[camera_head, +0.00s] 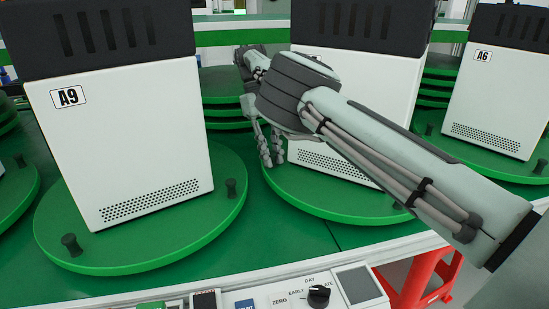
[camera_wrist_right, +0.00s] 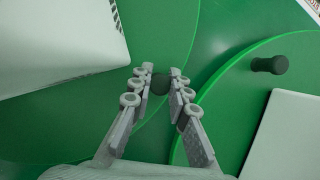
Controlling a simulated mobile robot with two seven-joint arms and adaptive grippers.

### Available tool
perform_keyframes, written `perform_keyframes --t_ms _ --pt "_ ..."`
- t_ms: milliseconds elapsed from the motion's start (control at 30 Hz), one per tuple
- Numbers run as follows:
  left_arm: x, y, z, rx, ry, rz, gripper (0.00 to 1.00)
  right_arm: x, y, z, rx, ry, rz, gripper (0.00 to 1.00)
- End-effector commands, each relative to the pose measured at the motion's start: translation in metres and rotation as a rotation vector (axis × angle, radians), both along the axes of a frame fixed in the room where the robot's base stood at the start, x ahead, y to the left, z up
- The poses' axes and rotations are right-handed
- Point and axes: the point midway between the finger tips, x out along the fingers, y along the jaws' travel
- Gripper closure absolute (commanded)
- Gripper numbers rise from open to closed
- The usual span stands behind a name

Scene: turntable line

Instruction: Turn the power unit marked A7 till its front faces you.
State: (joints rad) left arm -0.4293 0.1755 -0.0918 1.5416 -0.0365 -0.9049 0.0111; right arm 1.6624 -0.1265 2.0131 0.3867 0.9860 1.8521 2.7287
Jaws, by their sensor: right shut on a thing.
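The middle power unit (camera_head: 350,80), white with a dark slotted top, stands on a green turntable (camera_head: 345,208). Its label is mostly hidden behind my right arm, so I cannot read the full mark. Its visible face has a grille low down. My right gripper (camera_head: 271,160) reaches down at the left edge of this turntable. In the right wrist view, its fingers (camera_wrist_right: 158,82) are closed around a small dark peg (camera_wrist_right: 160,84). The peg is hidden by the fingers in the head view. The middle unit also shows at the upper left of the wrist view (camera_wrist_right: 60,40). My left gripper is not in view.
Unit A9 (camera_head: 120,140) stands on its own turntable (camera_head: 225,215) close on the left, with dark pegs (camera_head: 231,187) on the rim. Unit A6 (camera_head: 495,95) stands at the right. A control panel with a dial (camera_head: 319,296) lies along the front edge.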

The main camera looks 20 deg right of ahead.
Motion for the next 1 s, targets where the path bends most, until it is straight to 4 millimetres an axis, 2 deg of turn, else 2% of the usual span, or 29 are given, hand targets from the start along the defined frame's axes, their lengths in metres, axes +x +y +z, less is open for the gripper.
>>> perform_keyframes --t_ms 400,433,500,700,1000 --pt "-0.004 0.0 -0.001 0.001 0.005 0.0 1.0 -0.001 0.0 0.0 -0.004 0.012 -0.014 1.0" --pt "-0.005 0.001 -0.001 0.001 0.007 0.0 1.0 -0.001 0.0 0.0 -0.004 0.012 -0.014 0.81" --pt "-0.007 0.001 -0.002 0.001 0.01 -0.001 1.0 -0.001 0.0 0.0 -0.003 0.011 -0.014 0.74" --pt "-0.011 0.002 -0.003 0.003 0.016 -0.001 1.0 -0.001 0.0 0.0 -0.003 0.01 -0.013 0.74" --pt "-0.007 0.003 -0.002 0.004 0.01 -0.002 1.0 -0.001 0.0 0.0 -0.001 0.008 -0.01 0.74"
